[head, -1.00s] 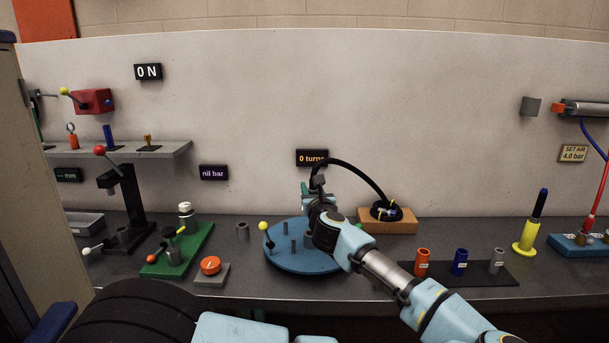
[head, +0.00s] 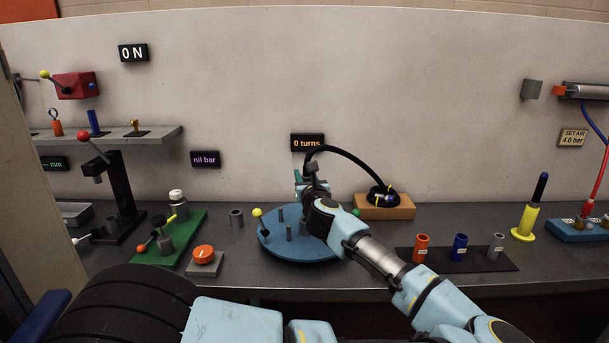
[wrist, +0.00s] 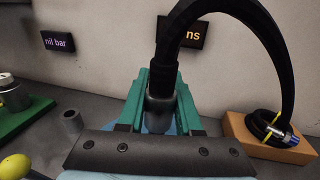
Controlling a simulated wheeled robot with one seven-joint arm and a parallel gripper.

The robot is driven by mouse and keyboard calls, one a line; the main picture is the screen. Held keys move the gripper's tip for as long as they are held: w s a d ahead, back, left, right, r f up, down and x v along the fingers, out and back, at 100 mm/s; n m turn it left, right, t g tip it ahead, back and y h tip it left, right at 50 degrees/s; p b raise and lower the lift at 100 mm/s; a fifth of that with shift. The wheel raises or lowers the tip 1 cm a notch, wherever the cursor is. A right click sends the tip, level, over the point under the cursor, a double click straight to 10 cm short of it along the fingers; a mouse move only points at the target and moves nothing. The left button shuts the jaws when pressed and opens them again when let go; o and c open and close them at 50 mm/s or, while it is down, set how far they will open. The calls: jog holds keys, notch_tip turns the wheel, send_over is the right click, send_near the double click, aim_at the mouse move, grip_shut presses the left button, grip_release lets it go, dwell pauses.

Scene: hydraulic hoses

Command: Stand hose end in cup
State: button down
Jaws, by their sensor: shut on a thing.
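A black hose (head: 352,156) arches from a wooden block (head: 384,208) to my gripper (head: 302,180). In the wrist view my gripper's teal fingers (wrist: 160,105) are shut on the hose end (wrist: 160,108), a grey metal sleeve. The hose (wrist: 262,35) rises upright from the fingers and bends to the right. The tip of the hose end is hidden. A small grey open cup (head: 236,218) stands on the bench, left of my gripper and apart from it. It also shows in the wrist view (wrist: 72,122), at the left.
A blue round plate (head: 285,253) with grey pegs and a yellow-knobbed lever lies under my gripper. A green base (head: 190,243) with fittings and an orange knob (head: 204,254) stand left. Orange, blue and grey cylinders (head: 459,247) stand on a dark mat right.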

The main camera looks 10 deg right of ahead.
jog(key=shift+f+b, duration=1.35)
jog(key=shift+f, duration=0.7)
jog(key=shift+f+b, duration=2.15)
jog(key=shift+f, duration=0.45)
jog(key=c, duration=0.5)
grip_release()
jog(key=s+b, duration=0.3)
jog(key=s, duration=0.7)
jog(key=shift+s, duration=0.4)
jog(key=shift+s+d, duration=0.1)
